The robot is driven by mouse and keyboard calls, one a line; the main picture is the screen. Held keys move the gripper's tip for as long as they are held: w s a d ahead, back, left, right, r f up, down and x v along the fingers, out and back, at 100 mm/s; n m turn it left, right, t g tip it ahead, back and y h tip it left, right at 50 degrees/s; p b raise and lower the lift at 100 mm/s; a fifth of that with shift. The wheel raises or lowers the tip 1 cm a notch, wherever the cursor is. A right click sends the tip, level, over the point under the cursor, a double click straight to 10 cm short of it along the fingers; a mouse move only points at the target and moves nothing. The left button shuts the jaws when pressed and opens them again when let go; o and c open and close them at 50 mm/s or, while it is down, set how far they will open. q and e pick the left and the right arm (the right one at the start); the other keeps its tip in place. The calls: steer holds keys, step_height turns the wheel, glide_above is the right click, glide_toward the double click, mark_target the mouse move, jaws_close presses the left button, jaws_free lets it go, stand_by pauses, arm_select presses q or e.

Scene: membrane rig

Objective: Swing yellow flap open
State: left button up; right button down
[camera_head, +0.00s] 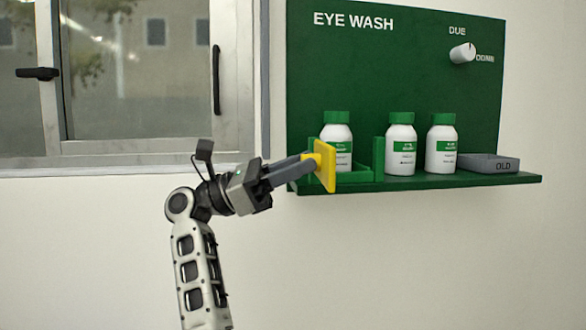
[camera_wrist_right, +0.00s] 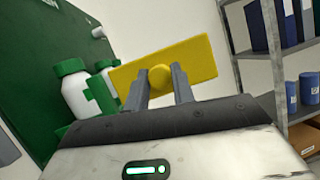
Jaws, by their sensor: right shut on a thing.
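The yellow flap (camera_head: 326,168) stands upright at the left end of the green bay on the shelf, seen at a slant in the head view. In the right wrist view the flap (camera_wrist_right: 195,62) is a broad yellow plate with a round knob (camera_wrist_right: 159,78). My right gripper (camera_head: 308,163) reaches it from the left and is shut on the knob; its fingers (camera_wrist_right: 160,92) sit on either side of it. A white bottle with a green cap (camera_head: 337,133) stands in the bay just right of the flap, partly hidden by it. My left gripper is not in view.
Two more bottles (camera_head: 401,145) (camera_head: 442,145) stand right of a green divider (camera_head: 379,158). A grey tray marked OLD (camera_head: 505,164) is at the shelf's right. A dial (camera_head: 462,53) is on the green board (camera_head: 400,75). Left of the flap is open air before the wall and window.

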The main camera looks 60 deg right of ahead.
steer(key=shift+r, duration=0.1)
steer(key=c, duration=1.2)
jaws_free()
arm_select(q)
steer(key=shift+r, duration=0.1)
arm_select(e)
steer(key=shift+o, duration=0.2)
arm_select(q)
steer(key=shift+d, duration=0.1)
arm_select(e)
steer(key=shift+w+a, duration=0.1)
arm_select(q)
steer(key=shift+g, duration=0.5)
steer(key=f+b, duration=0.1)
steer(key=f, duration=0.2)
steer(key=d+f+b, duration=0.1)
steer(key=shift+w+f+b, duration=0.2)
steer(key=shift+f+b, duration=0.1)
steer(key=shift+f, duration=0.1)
arm_select(e)
steer(key=v, duration=1.5)
steer(key=shift+w+a+f, duration=0.15)
steer(key=shift+w+f, duration=0.1)
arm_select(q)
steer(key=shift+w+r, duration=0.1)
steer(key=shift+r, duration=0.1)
